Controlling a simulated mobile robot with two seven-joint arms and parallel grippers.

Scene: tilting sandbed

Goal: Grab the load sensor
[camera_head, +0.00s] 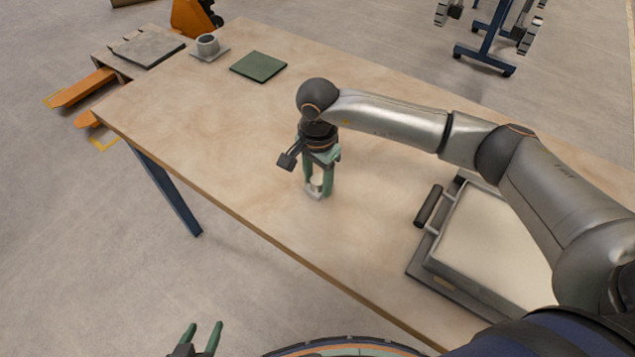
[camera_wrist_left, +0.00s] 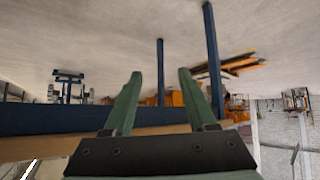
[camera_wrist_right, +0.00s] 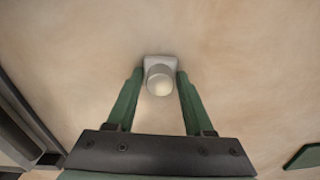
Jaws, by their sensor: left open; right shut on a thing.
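The load sensor, a small pale grey piece with a round body on a square base (camera_wrist_right: 159,80), sits between the fingertips of my right gripper (camera_wrist_right: 160,74) in the right wrist view. In the head view the load sensor (camera_head: 313,194) is at or just above the wooden table near its front edge; I cannot tell if it touches the wood. My right gripper (camera_head: 319,187) points down and is shut on it, with its green fingers hiding part of it. My left gripper (camera_head: 204,326) is open and empty, low in front of the table; its spread fingers (camera_wrist_left: 160,75) show in the left wrist view.
A sand-filled tray (camera_head: 500,235) with a dark handle (camera_head: 429,206) lies at the table's right. A green square pad (camera_head: 258,66) and a grey round piece on a square plate (camera_head: 208,46) are at the far left. The table (camera_head: 220,130) between is clear. An orange pallet jack (camera_head: 82,88) stands beyond.

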